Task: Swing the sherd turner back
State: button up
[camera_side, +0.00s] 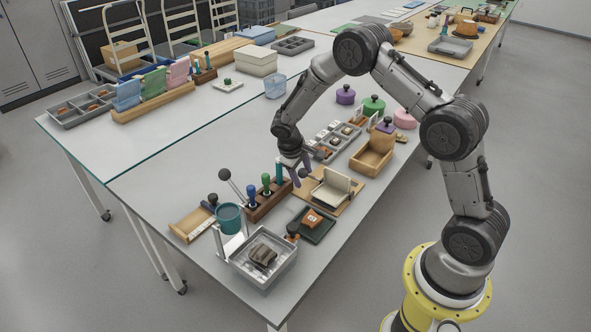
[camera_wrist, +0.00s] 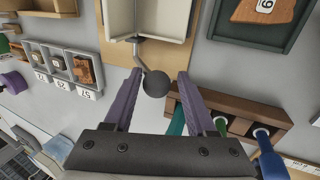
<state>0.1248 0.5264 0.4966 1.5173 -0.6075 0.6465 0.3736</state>
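The sherd turner, a cream folding cradle (camera_side: 331,188) on a wooden board, stands near the middle of the front table. Its cream panels (camera_wrist: 172,18) show at the top of the wrist view. A bent metal lever with a dark ball knob (camera_wrist: 157,83) comes from its near edge. My gripper (camera_wrist: 160,76), with purple fingers, is open, its fingertips on either side of the knob with small gaps. In the side view my gripper (camera_side: 300,178) is low at the turner's left end, and the knob cannot be made out there.
A wooden rack of colored-handled tools (camera_side: 266,195) stands close beside my gripper. A dark green tray (camera_side: 313,226) with a numbered orange sherd lies in front of the turner. A grey tray of numbered sherds (camera_side: 335,140) is behind. A grey bin (camera_side: 264,258) stands at the front corner.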

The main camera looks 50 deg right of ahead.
jog(key=shift+a+f+h, duration=0.4)
jog(key=shift+a+f, duration=0.1)
jog(key=shift+f, duration=0.15)
jog(key=shift+v, duration=2.75)
jog(key=shift+r, duration=0.15)
jog(key=s+a+r+m+t+y, duration=0.1)
jog(key=s+r+t, duration=0.15)
jog(key=r, duration=0.85)
jog(key=s+a+r+m+t, duration=0.15)
jog(key=s+r, duration=0.25)
jog(key=r, duration=0.8)
jog(key=s+a+r+t+y, duration=0.1)
jog(key=s+a+r, duration=0.1)
jog(key=s, duration=0.5)
jog(key=s+a+r+t+y, duration=0.1)
jog(key=s+a+r, duration=0.15)
jog(key=s, duration=0.35)
jog(key=s+a+f+n+y, duration=0.1)
jog(key=s+a+f+n, duration=0.1)
jog(key=s, duration=0.7)
notch_tip(320, 180, down, 3)
jog(key=shift+a+r+y, duration=0.25)
jog(key=shift+a+y, duration=0.15)
jog(key=shift+a, duration=0.2)
